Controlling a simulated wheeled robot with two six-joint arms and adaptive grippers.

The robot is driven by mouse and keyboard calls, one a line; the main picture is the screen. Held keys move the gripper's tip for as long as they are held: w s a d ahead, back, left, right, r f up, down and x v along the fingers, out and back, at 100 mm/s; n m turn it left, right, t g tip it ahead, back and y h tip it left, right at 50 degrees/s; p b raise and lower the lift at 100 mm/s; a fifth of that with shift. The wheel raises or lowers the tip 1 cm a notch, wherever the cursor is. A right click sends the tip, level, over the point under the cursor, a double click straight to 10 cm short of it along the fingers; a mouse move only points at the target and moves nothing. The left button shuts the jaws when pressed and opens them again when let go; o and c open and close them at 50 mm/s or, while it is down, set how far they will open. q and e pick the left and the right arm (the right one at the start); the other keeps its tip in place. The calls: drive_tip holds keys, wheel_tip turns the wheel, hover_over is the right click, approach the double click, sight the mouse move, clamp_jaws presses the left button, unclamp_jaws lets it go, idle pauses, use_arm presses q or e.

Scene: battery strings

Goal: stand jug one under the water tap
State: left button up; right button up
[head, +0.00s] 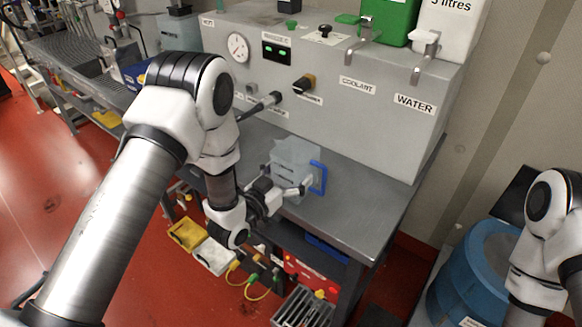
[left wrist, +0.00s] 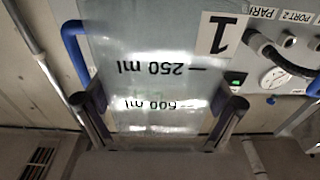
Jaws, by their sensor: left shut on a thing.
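Jug one (head: 297,153) is a clear, bluish jug with a blue handle on its right side in the head view. In the left wrist view the jug (left wrist: 155,70) fills the middle, with a label 1 and ml marks appearing upside down. My left gripper (head: 284,191) is shut on the jug from the front, one finger on each side. The jug is at the bench's front part; I cannot tell whether its base touches the top. The water tap (head: 425,57) sticks out above the WATER label, to the right of and higher than the jug. My right gripper is out of view.
The grey bench top (head: 365,205) is clear to the right of the jug, below WATER. The coolant tap (head: 360,40) is left of the water tap. A black-handled valve (head: 304,84) sticks out of the panel. A blue drum (head: 480,270) stands at the right.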

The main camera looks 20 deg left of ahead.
use_arm(q)
drive_tip(key=shift+s+d+f, duration=0.1)
drive_tip(key=shift+s+f, duration=0.1)
drive_tip(key=shift+f, duration=0.55)
drive_tip(key=shift+w+f, duration=0.1)
drive_tip(key=shift+w, duration=0.3)
drive_tip(key=o, duration=1.2)
drive_tip(key=shift+s, duration=0.15)
drive_tip(key=shift+s+r, duration=0.15)
drive_tip(key=shift+r, duration=0.05)
